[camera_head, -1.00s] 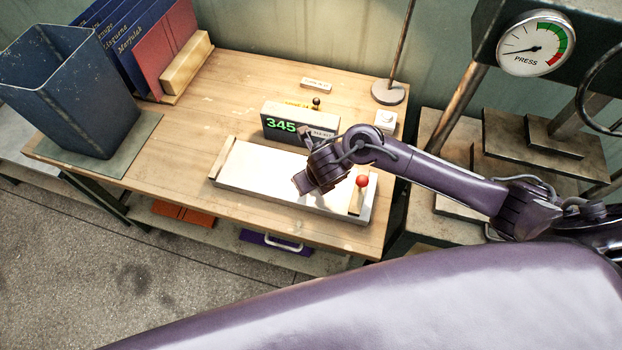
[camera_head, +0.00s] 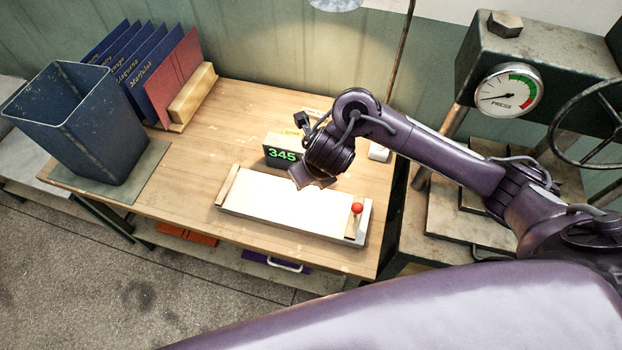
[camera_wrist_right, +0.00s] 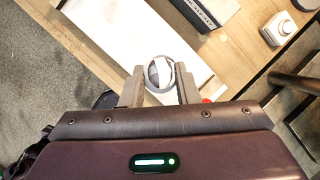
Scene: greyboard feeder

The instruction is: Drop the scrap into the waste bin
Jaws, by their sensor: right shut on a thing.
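The scrap (camera_wrist_right: 160,72) is a small rounded grey-and-white piece in the right wrist view. It sits between the two fingers of my right gripper (camera_wrist_right: 160,88), which is shut on it. In the head view my right gripper (camera_head: 308,180) is above the white board of the feeder (camera_head: 275,198), in front of the display reading 345; the scrap is hidden there. The waste bin (camera_head: 110,140) is a tall dark blue open-topped box at the table's left end, well left of the gripper. My left gripper is not in view.
Upright blue and red folders (camera_head: 165,85) stand behind the bin against a wooden block (camera_head: 193,92). The 345 display (camera_head: 281,155) sits behind the board. A red knob (camera_head: 357,208) is at the board's right end. A press with a gauge (camera_head: 508,90) stands right.

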